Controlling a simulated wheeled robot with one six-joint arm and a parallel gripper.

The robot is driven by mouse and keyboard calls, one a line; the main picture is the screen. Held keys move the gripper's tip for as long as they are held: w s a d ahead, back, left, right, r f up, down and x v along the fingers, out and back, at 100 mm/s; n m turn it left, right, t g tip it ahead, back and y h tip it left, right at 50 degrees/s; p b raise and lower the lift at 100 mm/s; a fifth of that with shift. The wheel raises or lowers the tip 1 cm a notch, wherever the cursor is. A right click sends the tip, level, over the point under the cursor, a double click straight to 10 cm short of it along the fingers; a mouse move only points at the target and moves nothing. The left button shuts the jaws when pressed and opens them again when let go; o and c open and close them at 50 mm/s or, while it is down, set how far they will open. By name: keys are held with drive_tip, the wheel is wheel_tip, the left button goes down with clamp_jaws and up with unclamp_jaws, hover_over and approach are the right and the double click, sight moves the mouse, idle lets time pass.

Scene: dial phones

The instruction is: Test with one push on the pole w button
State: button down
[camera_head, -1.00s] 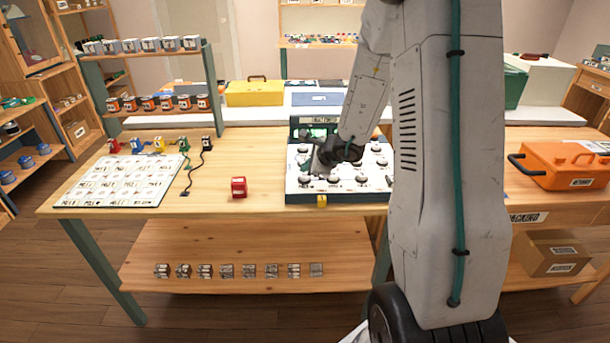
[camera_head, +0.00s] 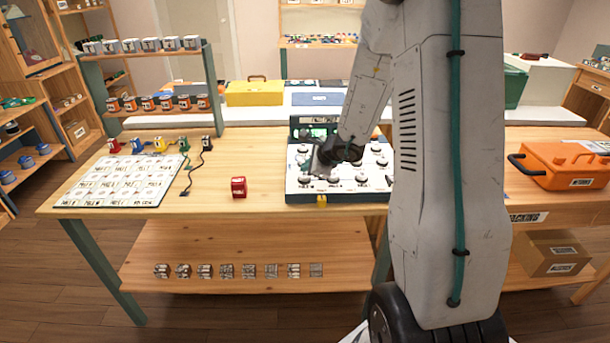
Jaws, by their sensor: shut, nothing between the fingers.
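A white and dark blue test panel (camera_head: 297,191) with several round dark buttons stands on the wooden table, with a small lit green screen at its back. My gripper (camera_head: 322,165) is over the panel's left-middle part, pointing down, its tip close to the panel face. I cannot tell whether the tip touches a button. The button labels are too small to read, so I cannot tell which is pole w. Some buttons are hidden behind my gripper and arm.
A red block (camera_head: 239,187) stands left of the panel. A labelled white sheet (camera_head: 120,182) lies at the table's left, with small coloured pieces and black leads behind it. An orange toolbox (camera_head: 565,165) is at the right.

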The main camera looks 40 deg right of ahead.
sight(307, 177)
drive_tip(key=shift+f, duration=0.2)
idle(0.5)
drive_tip(key=shift+f, duration=0.25)
drive_tip(key=shift+f, duration=0.3)
idle(0.4)
drive_tip(key=shift+r, duration=0.75)
drive_tip(key=shift+r, duration=3)
